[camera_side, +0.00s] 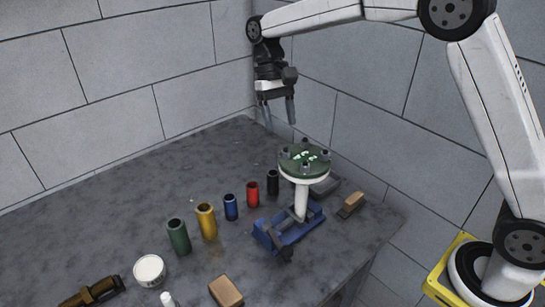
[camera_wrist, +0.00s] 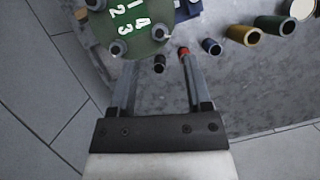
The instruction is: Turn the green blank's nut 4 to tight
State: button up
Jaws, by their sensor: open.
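The green blank (camera_side: 304,164) is a round green plate with white digits, on a white post above a blue vise (camera_side: 287,232). Several dark nuts stand around its rim. In the wrist view the blank (camera_wrist: 137,42) is at the upper left, partly cut off. The digit 4 there lies nearest the rim nut at the right (camera_wrist: 160,33); another nut (camera_wrist: 118,48) is at the lower left. My gripper (camera_side: 279,118) points down above and behind the blank, apart from it. Its jaws (camera_wrist: 157,58) are open and empty, with no nut between them.
A row of sockets stands left of the vise: black (camera_side: 272,182), red (camera_side: 252,194), blue (camera_side: 231,207), yellow (camera_side: 206,221), green (camera_side: 179,237). A white tub (camera_side: 149,270), a wooden block (camera_side: 226,291) and a brush (camera_side: 351,204) lie on the grey bench. Walls stand close behind.

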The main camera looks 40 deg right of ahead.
jog(key=shift+v, duration=1.05)
jog(key=s+d+f+m+t, duration=0.2)
jog(key=s+d+f+m, duration=0.1)
jog(key=d+f, duration=0.35)
jog(key=s+d+f+m+t, duration=0.3)
jog(key=d+f, duration=0.3)
jog(key=d, duration=0.2)
jog(key=s+a+n+t, duration=0.1)
jog(key=s+a+n, duration=0.3)
jog(key=s, duration=0.2)
jog(key=s+a+f+n+h, duration=0.1)
jog(key=s+a+n, duration=0.2)
jog(key=s, duration=0.3)
jog(key=shift+s+a+f+n+t, duration=0.3)
jog(key=shift+a+n+t, duration=0.1)
jog(key=shift+n, duration=0.4)
